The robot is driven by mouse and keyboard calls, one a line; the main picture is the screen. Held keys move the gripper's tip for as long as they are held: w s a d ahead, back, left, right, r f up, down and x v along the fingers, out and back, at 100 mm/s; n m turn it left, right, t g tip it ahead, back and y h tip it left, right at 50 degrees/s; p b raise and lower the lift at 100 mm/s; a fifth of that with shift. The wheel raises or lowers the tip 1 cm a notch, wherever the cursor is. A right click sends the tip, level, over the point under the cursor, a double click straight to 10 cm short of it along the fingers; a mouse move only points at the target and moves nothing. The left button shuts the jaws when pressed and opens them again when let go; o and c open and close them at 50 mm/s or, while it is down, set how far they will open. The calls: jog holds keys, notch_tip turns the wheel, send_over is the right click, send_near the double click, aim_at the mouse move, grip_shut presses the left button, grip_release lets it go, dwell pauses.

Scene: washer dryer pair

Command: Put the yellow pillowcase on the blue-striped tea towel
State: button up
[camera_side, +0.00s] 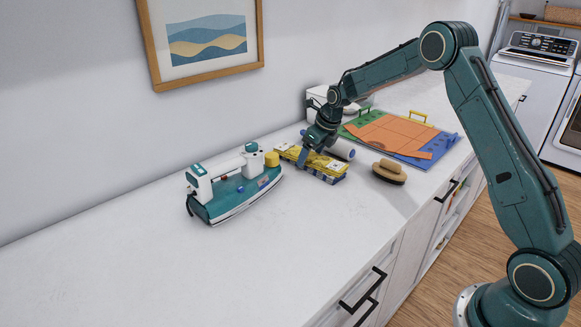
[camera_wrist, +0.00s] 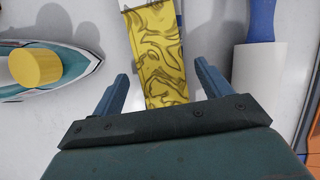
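The yellow pillowcase (camera_side: 290,152), folded and patterned with darker swirls, lies on top of the folded blue-striped tea towel (camera_side: 328,179) on the counter. In the side view only the towel's blue-and-white front edge shows below the pillowcase. My gripper (camera_side: 312,160) is low over the pillowcase, pointing down, and hides part of it. In the wrist view the pillowcase (camera_wrist: 156,45) runs up from between the two fingers of my gripper (camera_wrist: 162,85). The fingers are wide apart, with gaps to the cloth on both sides. I cannot tell whether the fingertips touch anything.
A teal iron (camera_side: 235,187) stands left, near a yellow cylinder (camera_side: 272,158). A white lint roller (camera_side: 342,149) lies close behind the cloths; its blue handle (camera_wrist: 262,20) shows in the wrist view. A brush (camera_side: 389,172) and folding board (camera_side: 395,135) are right. The front-left counter is clear.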

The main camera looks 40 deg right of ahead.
jog(key=shift+r, duration=0.1)
dwell(0.3)
jog(key=v, duration=1.3)
jog(key=shift+s+r, duration=0.15)
jog(key=shift+r, duration=0.15)
jog(key=shift+s+r, duration=0.1)
jog(key=s+a+r+n, duration=0.4)
jog(key=s+a+n, duration=0.1)
jog(key=s+n, duration=0.4)
jog(key=s+a+r+n, duration=0.5)
jog(key=s+a+n, duration=0.1)
jog(key=s+n, duration=0.25)
jog(key=s+a+f+n, duration=0.2)
jog(key=s+n, duration=0.6)
jog(key=s, duration=0.1)
jog(key=s+a+f+n+t, duration=0.1)
jog(key=s+n, duration=0.7)
jog(key=n, duration=0.1)
jog(key=shift+s+a+f+h, duration=0.3)
jog(key=shift+s+a+f, duration=0.1)
